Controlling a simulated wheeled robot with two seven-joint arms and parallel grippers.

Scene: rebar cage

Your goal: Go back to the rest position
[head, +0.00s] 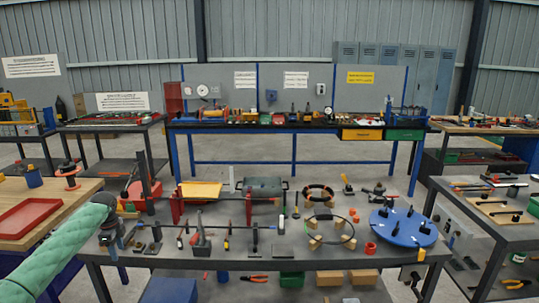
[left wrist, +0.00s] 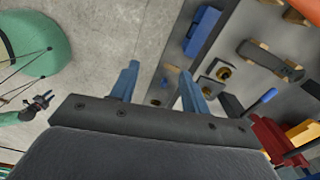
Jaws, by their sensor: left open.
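My left arm, in a mint-green sleeve, comes in from the left in the head view. My left gripper (head: 110,238) hangs at the left end of the dark workbench (head: 300,264), partly hidden by its own wrist. In the left wrist view its two blue fingers (left wrist: 158,90) stand apart with nothing between them. Floor and the bench edge show beyond them. I cannot tell the exact height of the fingers over the bench.
The bench holds a blue disc (head: 403,228), a black ring on wooden blocks (head: 331,231), red stands with a rod, and small tools. A wooden table with a red tray (head: 28,218) stands at left. Another bench (head: 500,232) stands at right. Boxes lie below.

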